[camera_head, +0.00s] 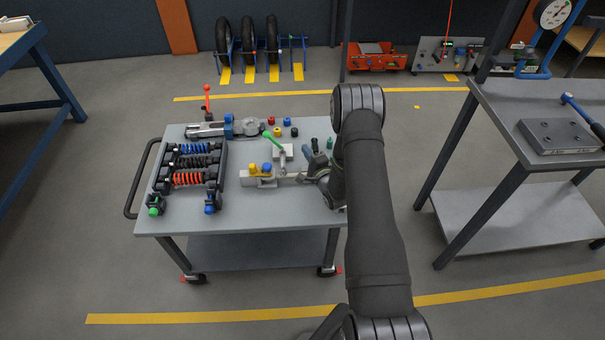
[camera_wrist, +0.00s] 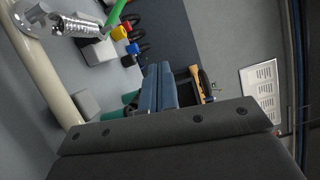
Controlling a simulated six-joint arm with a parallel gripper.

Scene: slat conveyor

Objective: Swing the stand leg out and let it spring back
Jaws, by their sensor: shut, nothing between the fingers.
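The green stand leg (camera_head: 272,139) stands out over a pale block on the grey cart, left of my wrist in the head view. Its green end (camera_wrist: 117,12) shows at the top of the wrist view, near a silver coil spring (camera_wrist: 76,25) and a cream tube (camera_wrist: 42,68). My gripper (camera_wrist: 158,68) is shut, with its two blue-grey fingers together and nothing between them. It is to the right of the leg and apart from it in the wrist view. In the head view, my arm hides part of the fixture and the gripper's tips are hard to make out.
Several coloured caps (camera_head: 277,132) stand behind the leg. A rack of coil-spring shocks (camera_head: 188,164) fills the cart's left side, and a metal tool with a red-handled lever (camera_head: 208,103) lies at the back. The cart's front strip (camera_head: 262,215) is clear.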

